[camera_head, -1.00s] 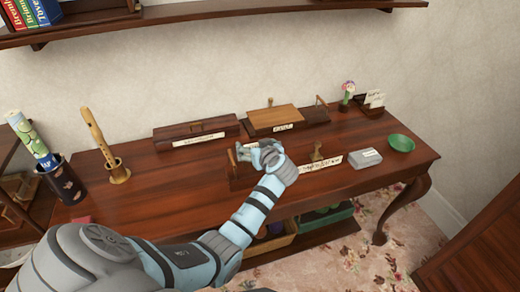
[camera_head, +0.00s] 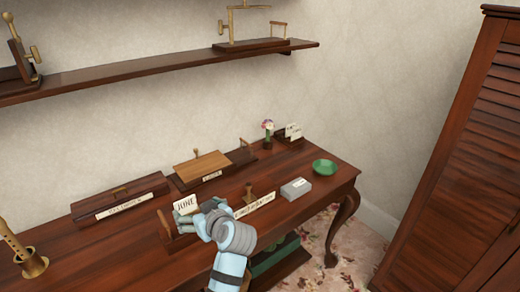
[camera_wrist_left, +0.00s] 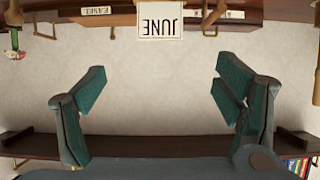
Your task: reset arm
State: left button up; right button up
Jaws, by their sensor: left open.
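My left arm comes in from the bottom of the head view. Its left gripper (camera_head: 190,212) is at the desk's front part, close beside a small wooden stand with a white JUNE card (camera_head: 185,203). In the left wrist view the two dark green fingers (camera_wrist_left: 162,82) are spread wide with nothing between them. The JUNE card (camera_wrist_left: 161,20) shows upside down there, beyond the fingers at the top. The gripper partly hides the stand in the head view. My right gripper is in no view.
The wooden desk (camera_head: 105,252) holds a long dark box (camera_head: 120,196), a wooden lidded box (camera_head: 200,165), a grey box (camera_head: 296,188), a green bowl (camera_head: 325,167) and a flute in a holder (camera_head: 32,262). A wall shelf (camera_head: 160,68) hangs above. A louvred cabinet (camera_head: 455,170) stands right.

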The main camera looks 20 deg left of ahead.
pick_arm(q)
jog(key=s+d+f+m+g+h, duration=0.15)
jog(key=s+f+m+h, duration=0.3)
jog(key=s+f, duration=0.8)
jog(key=s+d+f+m+g+h, duration=0.1)
jog(key=s+d+f+m+h, duration=0.2)
jog(key=s, duration=0.5)
jog(key=s+d+f+m+g+h, duration=0.1)
jog(key=s+d+m+h, duration=0.1)
jog(key=s+d+m, duration=0.45)
jog(key=s+a+f+n+g, duration=0.1)
jog(key=a+f, duration=0.1)
jog(key=f, duration=0.7)
jog(key=s+a+f+n+g, duration=0.1)
jog(key=a+f, duration=0.1)
jog(key=f, duration=0.7)
jog(key=s+f, duration=1.3)
jog(key=s, duration=0.1)
jog(key=shift+s+a+f+n+g, duration=0.3)
jog(key=shift+a+f+g, duration=0.05)
jog(key=shift+a, duration=0.1)
